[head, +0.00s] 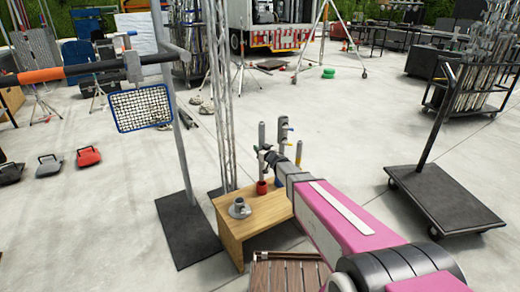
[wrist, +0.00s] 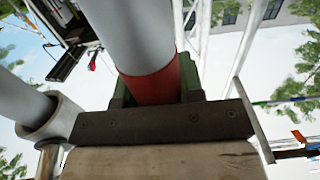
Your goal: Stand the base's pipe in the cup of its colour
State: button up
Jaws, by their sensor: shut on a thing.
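My gripper (head: 270,159) is shut on a grey pipe (head: 262,134), which stands roughly upright above the wooden box. In the wrist view the pipe (wrist: 135,35) carries a red band (wrist: 152,86) between the green jaw pads. A red cup (head: 262,187) is on the box, directly below the pipe in the head view. My gripper partly hides the pipe's lower part, so I cannot tell whether its foot is inside the cup or above it. A round grey base (head: 239,210) with a short socket sits nearer the box's left front; no pipe shows in it.
The wooden box (head: 232,232) holds these things. Other upright pipes (head: 282,131) and (head: 298,153) stand close behind my gripper. A lighting stand with a dark foot plate (head: 188,236) is at left. A flat cart (head: 440,200) is at right.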

jog(key=shift+f, duration=4.15)
jog(key=o, duration=1.2)
jog(key=shift+s, duration=0.1)
jog(key=v, duration=1)
jog(key=shift+s+d, duration=0.25)
jog(key=shift+d, duration=0.05)
